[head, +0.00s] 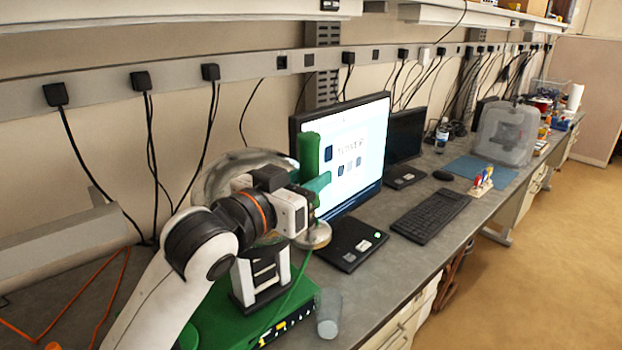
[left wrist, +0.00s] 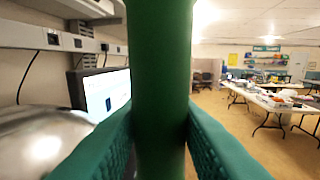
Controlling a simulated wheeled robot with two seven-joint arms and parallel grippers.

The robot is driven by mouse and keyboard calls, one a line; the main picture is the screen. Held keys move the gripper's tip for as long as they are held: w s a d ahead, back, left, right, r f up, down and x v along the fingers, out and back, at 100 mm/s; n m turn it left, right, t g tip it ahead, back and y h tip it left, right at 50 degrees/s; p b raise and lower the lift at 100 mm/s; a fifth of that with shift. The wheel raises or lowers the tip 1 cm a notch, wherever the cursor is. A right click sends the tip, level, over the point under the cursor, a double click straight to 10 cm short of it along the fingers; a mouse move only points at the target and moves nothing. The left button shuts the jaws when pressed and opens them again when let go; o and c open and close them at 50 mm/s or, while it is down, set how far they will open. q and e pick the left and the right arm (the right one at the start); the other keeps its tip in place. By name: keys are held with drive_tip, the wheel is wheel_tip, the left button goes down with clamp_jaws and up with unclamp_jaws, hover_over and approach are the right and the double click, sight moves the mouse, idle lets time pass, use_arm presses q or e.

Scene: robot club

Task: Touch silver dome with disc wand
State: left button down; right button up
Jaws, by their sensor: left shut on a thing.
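The large silver dome (head: 215,178) stands behind my left arm, which hides much of it; in the left wrist view the dome (left wrist: 40,140) shows at the lower left. My left gripper (head: 318,184) is shut on the green handle of the disc wand (head: 310,158), held upright. The handle (left wrist: 160,80) fills the middle of the left wrist view between the green fingers. The wand's silver disc (head: 316,236) shows below the gripper, right of the dome. Contact between disc and dome is not visible. My right gripper is not in view.
A green base box (head: 240,318) sits under the dome, with a green cable. A clear cup (head: 328,313) stands beside it near the bench edge. A monitor (head: 355,150) stands close behind the wand. A keyboard (head: 430,215) lies farther right.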

use_arm(q)
drive_tip(key=shift+w+a, duration=0.5)
drive_tip(key=shift+w, duration=0.2)
drive_tip(key=shift+p, duration=0.5)
idle(1.1)
drive_tip(key=shift+s+d+p, duration=0.35)
drive_tip(key=shift+s+d, duration=0.1)
drive_tip(key=shift+s, duration=0.2)
drive_tip(key=shift+s+d+p, duration=0.35)
drive_tip(key=shift+s+d, duration=0.45)
drive_tip(key=shift+s, duration=0.25)
drive_tip(key=shift+s+d+p, duration=0.3)
drive_tip(key=shift+s+d, duration=0.5)
drive_tip(key=shift+s, duration=0.25)
